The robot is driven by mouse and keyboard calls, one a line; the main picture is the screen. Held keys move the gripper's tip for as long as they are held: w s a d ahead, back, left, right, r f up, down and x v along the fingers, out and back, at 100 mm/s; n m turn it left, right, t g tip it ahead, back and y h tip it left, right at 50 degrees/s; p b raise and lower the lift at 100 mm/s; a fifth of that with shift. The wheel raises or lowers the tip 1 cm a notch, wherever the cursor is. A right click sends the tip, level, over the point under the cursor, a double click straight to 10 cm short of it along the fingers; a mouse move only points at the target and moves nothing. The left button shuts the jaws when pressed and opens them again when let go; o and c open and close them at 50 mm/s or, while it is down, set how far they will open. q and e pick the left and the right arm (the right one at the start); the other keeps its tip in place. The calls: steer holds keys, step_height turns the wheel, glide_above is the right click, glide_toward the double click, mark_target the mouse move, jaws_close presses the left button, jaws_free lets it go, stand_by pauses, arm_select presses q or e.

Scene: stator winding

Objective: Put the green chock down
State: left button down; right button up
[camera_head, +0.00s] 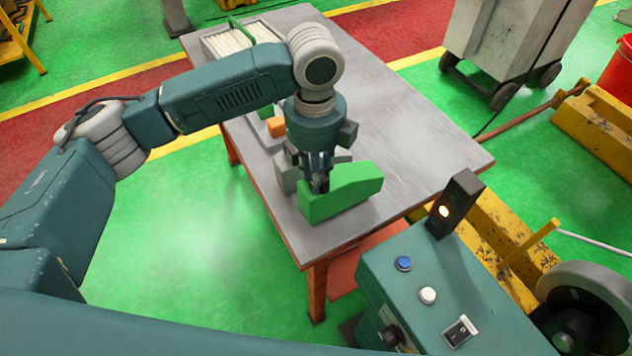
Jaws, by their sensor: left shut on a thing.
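The green chock (345,193) is a wedge-shaped block near the front end of the grey metal table (400,135). My left arm comes in from the left, and my left gripper (320,183) points down with its fingers shut on the chock's left end. The chock appears at or just above the table top; I cannot tell whether it touches. My right gripper is not in view.
A grey block (288,172) stands close behind the chock. An orange block (275,127) and a tray of white pieces (228,40) lie farther back. A teal control box (425,285) stands in front. The table's right half is clear.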

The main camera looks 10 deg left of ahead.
arm_select(q)
steer(key=shift+f+p, duration=0.35)
steer(key=shift+f, duration=1.7)
steer(key=c, duration=1.5)
jaws_free()
steer(key=shift+s, duration=0.1)
step_height(320, 180, up, 11)
steer(key=b, duration=0.3)
steer(key=shift+a+r, duration=0.1)
steer(key=shift+r, duration=0.55)
steer(key=shift+s+f, duration=0.1)
